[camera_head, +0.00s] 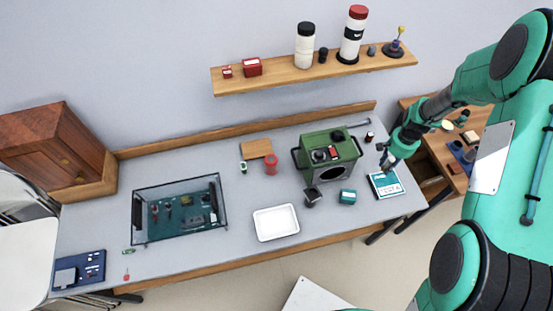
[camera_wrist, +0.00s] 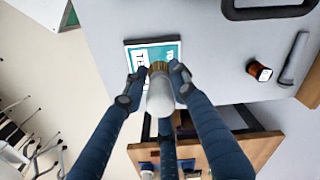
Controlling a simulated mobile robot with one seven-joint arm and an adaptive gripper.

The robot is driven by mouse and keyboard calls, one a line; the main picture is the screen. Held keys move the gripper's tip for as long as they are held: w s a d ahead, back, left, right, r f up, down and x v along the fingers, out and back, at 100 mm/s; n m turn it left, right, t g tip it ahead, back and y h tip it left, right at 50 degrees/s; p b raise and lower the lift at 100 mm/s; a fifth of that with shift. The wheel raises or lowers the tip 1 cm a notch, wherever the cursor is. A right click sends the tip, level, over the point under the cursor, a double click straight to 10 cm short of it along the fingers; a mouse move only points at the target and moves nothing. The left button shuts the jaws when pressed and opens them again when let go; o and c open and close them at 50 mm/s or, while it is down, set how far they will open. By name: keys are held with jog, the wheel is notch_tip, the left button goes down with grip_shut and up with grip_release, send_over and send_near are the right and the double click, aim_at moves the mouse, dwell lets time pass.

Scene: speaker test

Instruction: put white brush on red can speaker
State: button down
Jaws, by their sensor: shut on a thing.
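My gripper (camera_head: 388,161) is over the right end of the grey table. In the wrist view its fingers (camera_wrist: 158,80) are shut on the white brush (camera_wrist: 160,98), with its brown bristles pointing away from the camera. The brush is hard to make out in the head view. A red can-shaped thing (camera_head: 271,165) stands mid-table next to a wooden board, well left of my gripper. I cannot tell for sure that it is the red can speaker. A green box (camera_head: 340,170) with a dark round front and small things on top stands between them.
A teal and white book (camera_head: 385,185) lies just below my gripper. A small teal box (camera_head: 347,197), a dark cup (camera_head: 312,196) and a white tray (camera_head: 276,222) are along the front. A glass case (camera_head: 180,208) is at left. A shelf (camera_head: 315,73) hangs above.

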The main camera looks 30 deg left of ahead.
notch_tip(320, 180, up, 14)
jog(key=shift+a+f, duration=0.15)
jog(key=shift+f, duration=0.05)
jog(key=s+a+b, duration=0.2)
jog(key=s+a, duration=2.7)
jog(key=a, duration=0.3)
notch_tip(320, 180, down, 11)
jog(key=shift+f, duration=0.15)
send_over(271, 159)
jog(key=shift+f, duration=0.75)
